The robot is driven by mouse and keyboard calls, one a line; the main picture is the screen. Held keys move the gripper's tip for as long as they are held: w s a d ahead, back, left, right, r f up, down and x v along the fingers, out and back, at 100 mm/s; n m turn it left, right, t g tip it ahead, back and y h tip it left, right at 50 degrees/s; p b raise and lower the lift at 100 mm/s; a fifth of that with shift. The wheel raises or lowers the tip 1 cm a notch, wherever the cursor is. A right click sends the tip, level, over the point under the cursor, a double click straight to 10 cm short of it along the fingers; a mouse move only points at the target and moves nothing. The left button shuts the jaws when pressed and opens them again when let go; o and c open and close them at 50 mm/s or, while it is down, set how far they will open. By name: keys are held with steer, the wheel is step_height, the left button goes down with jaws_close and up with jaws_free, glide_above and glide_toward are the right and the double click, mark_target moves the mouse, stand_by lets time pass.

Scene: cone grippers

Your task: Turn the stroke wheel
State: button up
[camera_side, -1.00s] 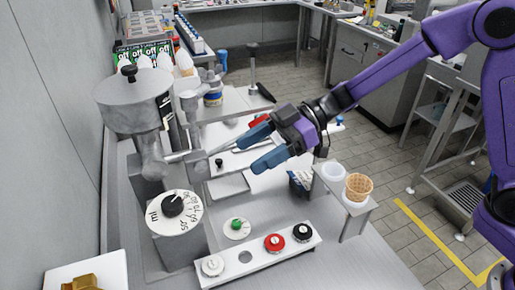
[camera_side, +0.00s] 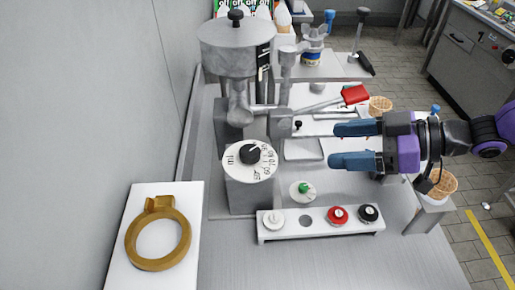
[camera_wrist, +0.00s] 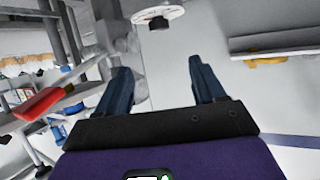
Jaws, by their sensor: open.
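The stroke wheel is a white dial with a black knob (camera_side: 251,154) and ml numbers, on the front of a grey metal block. It also shows at the top of the wrist view (camera_wrist: 160,14), partly cut off by the frame edge. My gripper (camera_side: 338,145) has two blue fingers, open and empty, pointing left toward the dial. In the side view it is right of the dial, with a clear gap. In the wrist view the dial lies beyond the gap between my fingertips (camera_wrist: 158,66).
A red-gripped lever (camera_side: 354,95) is just above my fingers. A white rail (camera_side: 290,233) with several knobs and a green knob (camera_side: 305,188) are below the dial. A gold ring (camera_side: 159,264) lies on a white plate (camera_side: 117,272) at lower left. Waffle cups (camera_side: 442,182) stand at right.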

mark_target(252, 151)
steer(key=x, duration=1.7)
steer(key=shift+w+f, duration=0.15)
steer(key=c, duration=1.1)
